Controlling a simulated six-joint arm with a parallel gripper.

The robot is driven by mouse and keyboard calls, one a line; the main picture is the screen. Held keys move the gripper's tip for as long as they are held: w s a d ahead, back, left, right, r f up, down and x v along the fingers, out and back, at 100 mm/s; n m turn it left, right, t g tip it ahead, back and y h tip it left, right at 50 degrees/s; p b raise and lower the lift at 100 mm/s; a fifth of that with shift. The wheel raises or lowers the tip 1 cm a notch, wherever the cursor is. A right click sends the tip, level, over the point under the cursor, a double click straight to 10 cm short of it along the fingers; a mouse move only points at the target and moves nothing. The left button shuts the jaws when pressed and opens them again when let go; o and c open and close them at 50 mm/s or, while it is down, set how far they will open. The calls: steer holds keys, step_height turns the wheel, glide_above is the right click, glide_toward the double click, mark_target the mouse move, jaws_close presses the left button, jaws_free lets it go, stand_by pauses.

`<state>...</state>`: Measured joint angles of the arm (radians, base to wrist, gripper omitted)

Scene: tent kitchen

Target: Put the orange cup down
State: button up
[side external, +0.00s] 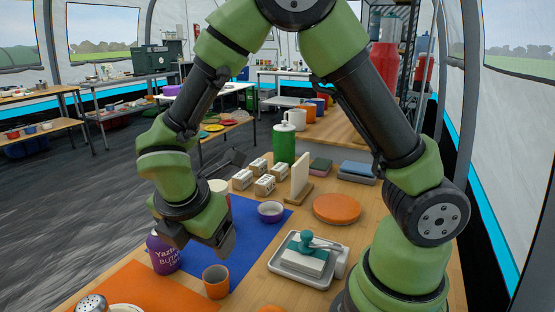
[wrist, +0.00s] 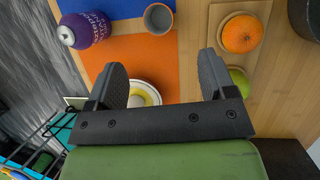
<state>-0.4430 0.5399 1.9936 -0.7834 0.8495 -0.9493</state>
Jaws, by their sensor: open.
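The orange cup (side external: 216,282) stands upright at the near edge of the blue mat (side external: 247,255). In the wrist view, the cup (wrist: 158,19) shows from above with a grey inside, near the top of the picture. My gripper (wrist: 163,78) is open, with its two fingers wide apart and nothing between them.
A purple can (side external: 163,252) stands left of the cup. A white plate (wrist: 147,90) with something yellow lies on the orange mat. An orange fruit (wrist: 240,33) sits on a wooden board at right.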

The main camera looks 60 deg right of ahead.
steer(key=s+d+r+m+t+y, duration=0.2)
steer(key=s+r+m, duration=0.5)
steer(key=m, duration=0.4)
steer(key=s+d+r+m+t+y, duration=0.2)
steer(key=s+r+m, duration=0.4)
steer(key=r+m, duration=0.3)
steer(key=m+t+y, duration=0.1)
steer(key=m+y, duration=0.1)
steer(key=shift+s+m+t, duration=0.4)
